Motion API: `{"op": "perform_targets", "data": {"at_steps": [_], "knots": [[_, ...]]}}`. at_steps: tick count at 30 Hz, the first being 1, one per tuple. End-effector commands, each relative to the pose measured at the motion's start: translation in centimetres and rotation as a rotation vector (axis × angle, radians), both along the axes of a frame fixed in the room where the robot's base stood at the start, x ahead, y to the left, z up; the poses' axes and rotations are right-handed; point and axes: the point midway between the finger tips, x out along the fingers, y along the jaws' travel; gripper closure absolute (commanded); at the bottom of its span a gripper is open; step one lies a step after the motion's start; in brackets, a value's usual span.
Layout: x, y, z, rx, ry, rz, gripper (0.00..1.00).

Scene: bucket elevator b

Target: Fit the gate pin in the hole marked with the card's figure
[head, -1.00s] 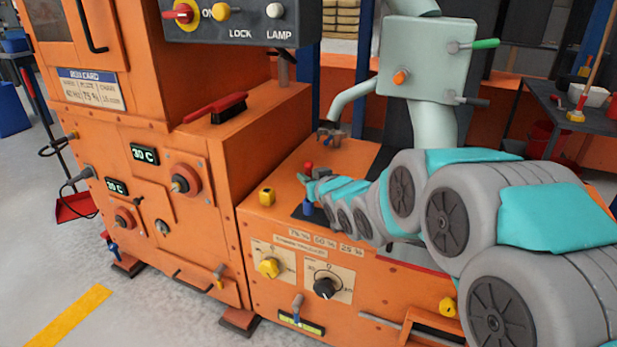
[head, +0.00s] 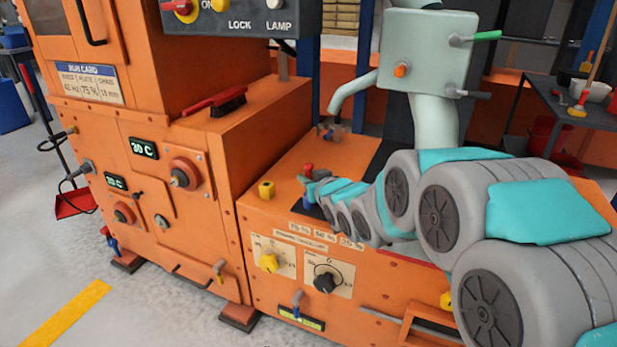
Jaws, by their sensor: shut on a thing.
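My gripper (head: 308,184) is at the far end of my arm, small in the head view, above the orange deck. It is shut on the gate pin, whose red knob (head: 308,169) shows above the fingers and blue lower part (head: 307,203) below them. The pin looks upright. Its lower end is at the dark strip behind the left part of the label row. I cannot tell whether it is in a hole; the holes are hidden. The labels read 75 % (head: 298,226), 50 % (head: 325,233) and 25 % (head: 351,243). The run card (head: 90,86) shows 75 % in its middle column.
A yellow block (head: 266,190) stands on the deck left of the pin. A pale pipe spout (head: 345,95) hangs behind. A yellow knob (head: 268,263) and a black knob (head: 325,281) are on the front panel. A red-handled brush (head: 215,102) lies on the ledge.

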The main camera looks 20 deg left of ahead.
Motion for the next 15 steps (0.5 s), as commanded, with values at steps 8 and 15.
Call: {"op": "perform_targets", "data": {"at_steps": [8, 15], "knots": [[0.0, 0.0, -0.7, 0.000, 0.000, 0.000, 1.00], [0.0, 0.0, -1.2, -0.001, 0.001, 0.000, 1.00]]}}
